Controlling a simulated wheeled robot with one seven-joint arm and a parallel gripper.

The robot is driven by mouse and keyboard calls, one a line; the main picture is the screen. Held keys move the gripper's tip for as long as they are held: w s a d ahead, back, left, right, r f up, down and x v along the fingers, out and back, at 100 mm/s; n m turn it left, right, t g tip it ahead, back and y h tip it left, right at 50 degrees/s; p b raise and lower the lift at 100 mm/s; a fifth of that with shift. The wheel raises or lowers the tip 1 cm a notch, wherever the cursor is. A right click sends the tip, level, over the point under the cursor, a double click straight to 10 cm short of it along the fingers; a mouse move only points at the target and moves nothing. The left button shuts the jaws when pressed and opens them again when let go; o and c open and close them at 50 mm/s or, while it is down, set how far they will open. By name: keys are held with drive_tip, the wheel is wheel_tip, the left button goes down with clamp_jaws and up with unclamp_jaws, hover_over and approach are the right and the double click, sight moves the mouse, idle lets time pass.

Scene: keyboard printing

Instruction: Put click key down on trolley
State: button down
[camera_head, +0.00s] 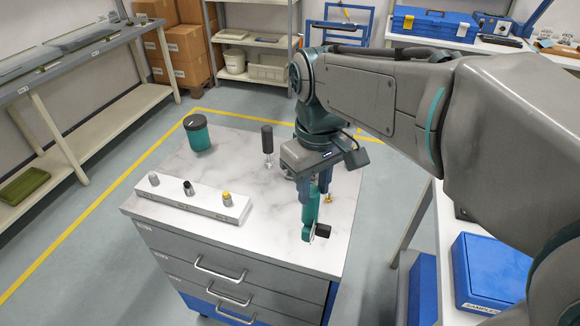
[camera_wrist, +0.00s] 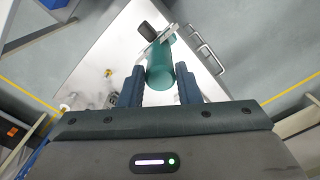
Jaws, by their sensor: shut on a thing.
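The click key (camera_head: 310,217) has a teal body and a black piece at its lower end. My gripper (camera_head: 313,192) points down and is shut on it, over the front right part of the trolley top (camera_head: 285,245). In the wrist view the teal click key (camera_wrist: 160,68) sits between the two fingers of my gripper (camera_wrist: 160,84), its black piece (camera_wrist: 147,31) towards the trolley's drawer side. The click key appears upright; I cannot tell whether its lower end touches the top. The gripper hides its upper end.
On the trolley stand a teal canister (camera_head: 198,136), a black-handled tool (camera_head: 267,142), a small brass piece (camera_head: 331,201) and a white rack (camera_head: 187,203) holding three small parts. The front middle of the top is clear. A blue case (camera_head: 490,270) lies on the bench at right.

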drive_tip(key=w+a+f+p, duration=0.1)
drive_tip(key=w+a+f, duration=0.2)
drive_tip(key=w+f, duration=0.3)
drive_tip(key=shift+a+f, duration=0.3)
drive_tip(key=shift+f, duration=0.9)
drive_tip(key=shift+w, duration=0.1)
drive_tip(key=shift+f, duration=0.25)
drive_tip(key=c, duration=1.1)
unclamp_jaws()
drive_tip(key=shift+r, duration=0.1)
drive_tip(key=shift+o, duration=0.2)
drive_tip(key=shift+r, duration=0.1)
wheel_tip(320, 180, up, 12)
drive_tip(key=s+d+f+m+t, duration=0.3)
drive_tip(key=s+d+f+m, duration=0.3)
drive_tip(key=s+d, duration=0.6)
wheel_tip(320, 180, down, 2)
drive_tip(key=shift+s+d+f+m, duration=0.2)
drive_tip(key=shift+s+d+m, duration=0.1)
drive_tip(key=shift+s+d, duration=0.15)
